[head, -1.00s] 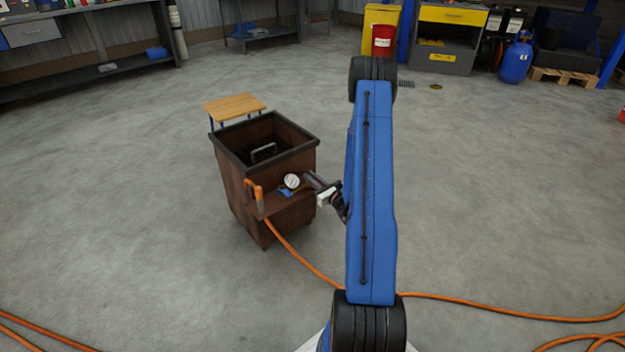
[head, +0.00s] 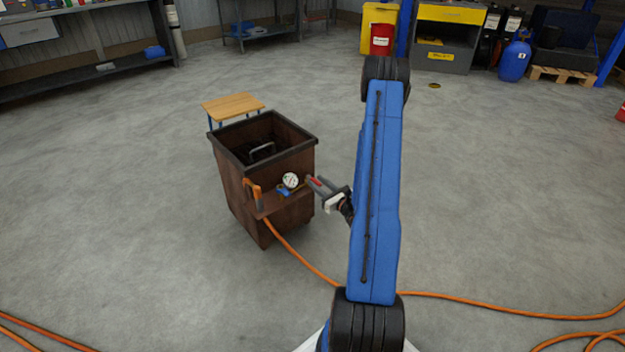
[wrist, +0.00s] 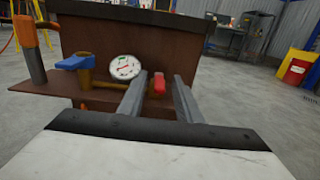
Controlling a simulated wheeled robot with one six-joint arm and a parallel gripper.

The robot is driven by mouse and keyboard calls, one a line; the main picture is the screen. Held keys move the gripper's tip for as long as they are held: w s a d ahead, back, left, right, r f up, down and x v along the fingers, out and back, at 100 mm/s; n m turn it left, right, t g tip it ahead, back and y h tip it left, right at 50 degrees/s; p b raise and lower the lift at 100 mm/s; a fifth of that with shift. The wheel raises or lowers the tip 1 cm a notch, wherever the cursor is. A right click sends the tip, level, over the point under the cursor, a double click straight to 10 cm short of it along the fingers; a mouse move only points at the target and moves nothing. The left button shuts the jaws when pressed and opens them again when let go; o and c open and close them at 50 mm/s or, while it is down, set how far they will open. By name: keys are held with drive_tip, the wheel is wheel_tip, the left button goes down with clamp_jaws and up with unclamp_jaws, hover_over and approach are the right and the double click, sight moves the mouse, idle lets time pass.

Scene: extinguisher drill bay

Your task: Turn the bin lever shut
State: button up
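The brown metal bin (head: 240,190) stands open-topped on the floor, with a shelf (wrist: 40,82) on its near side. On the shelf are a white round gauge (wrist: 125,67) and a blue lever (wrist: 76,62) on a brass-coloured fitting. A small red handle-like piece (wrist: 159,84) shows between my fingers, near their tips; I cannot tell whether it is the bin lever. My gripper (head: 314,184) is at the right end of the shelf. Its fingers (wrist: 158,84) are parted, with gaps on both sides of the red piece. The fingers hide part of the shelf.
An orange-handled grip (wrist: 27,40) stands at the shelf's left, with an orange hose (head: 300,263) running across the floor. A small wooden-topped table (head: 232,105) is behind the bin.

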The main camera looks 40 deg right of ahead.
drive_tip(key=s, duration=1.2)
drive_tip(key=shift+s, duration=0.2)
drive_tip(key=shift+a, duration=0.1)
